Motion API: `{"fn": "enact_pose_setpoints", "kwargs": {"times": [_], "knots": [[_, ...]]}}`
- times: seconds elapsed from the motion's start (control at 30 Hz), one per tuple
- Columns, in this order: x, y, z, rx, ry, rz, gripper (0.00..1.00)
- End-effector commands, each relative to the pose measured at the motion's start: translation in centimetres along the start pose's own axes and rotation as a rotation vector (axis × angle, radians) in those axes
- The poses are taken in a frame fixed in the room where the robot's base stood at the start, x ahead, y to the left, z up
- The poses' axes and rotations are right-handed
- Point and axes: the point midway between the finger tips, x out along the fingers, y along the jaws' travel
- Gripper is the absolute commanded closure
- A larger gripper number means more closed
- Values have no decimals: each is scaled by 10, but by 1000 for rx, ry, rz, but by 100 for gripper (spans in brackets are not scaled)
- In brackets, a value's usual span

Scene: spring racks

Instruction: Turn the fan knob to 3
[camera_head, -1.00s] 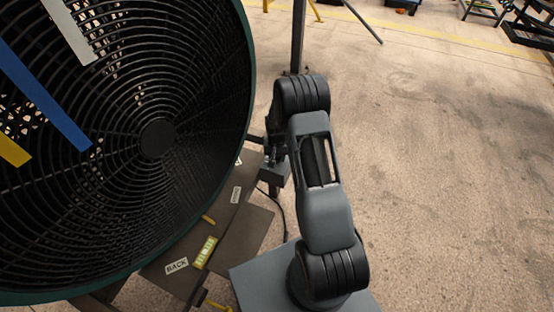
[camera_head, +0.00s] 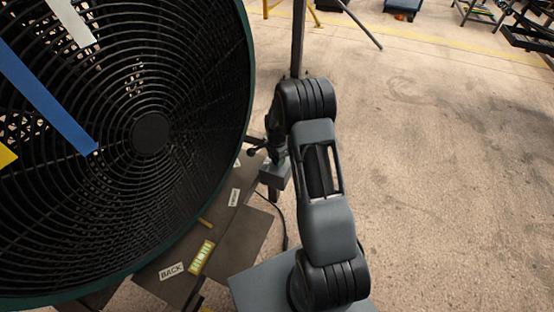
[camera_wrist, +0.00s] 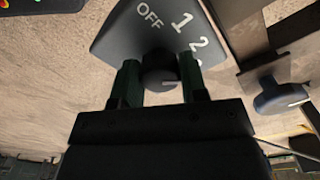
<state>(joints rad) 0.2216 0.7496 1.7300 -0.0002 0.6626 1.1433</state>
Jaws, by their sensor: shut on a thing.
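The fan knob (camera_wrist: 158,68) is black and round, on a dark dial plate (camera_wrist: 121,32) marked OFF, 1 and 2. The mark beyond 2 is cut off behind my right finger. My gripper (camera_wrist: 160,80) is shut on the knob, one dark green finger on each side. A short pale line shows at the knob's lower right; I cannot tell for sure which mark it points to. In the head view, the large fan (camera_head: 205,150) with black grille and green rim fills the left. My gripper is mostly hidden there, near a grey box (camera_head: 275,172) beside the fan.
A second dark knob (camera_wrist: 283,97) with a pale line is at the right of the wrist view. A dark post (camera_head: 298,40) stands behind my arm. A dark base with a BACK label (camera_head: 171,271) lies below the fan. Open concrete floor (camera_head: 450,180) is at right.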

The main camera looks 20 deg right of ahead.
Motion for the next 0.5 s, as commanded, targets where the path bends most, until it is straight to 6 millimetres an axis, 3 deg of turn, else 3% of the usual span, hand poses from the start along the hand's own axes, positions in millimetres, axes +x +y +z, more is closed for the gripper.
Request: {"fn": "enact_pose_setpoints", "kwargs": {"times": [0.5], "knots": [[-1,-1,0,327,1,-4,84]]}}
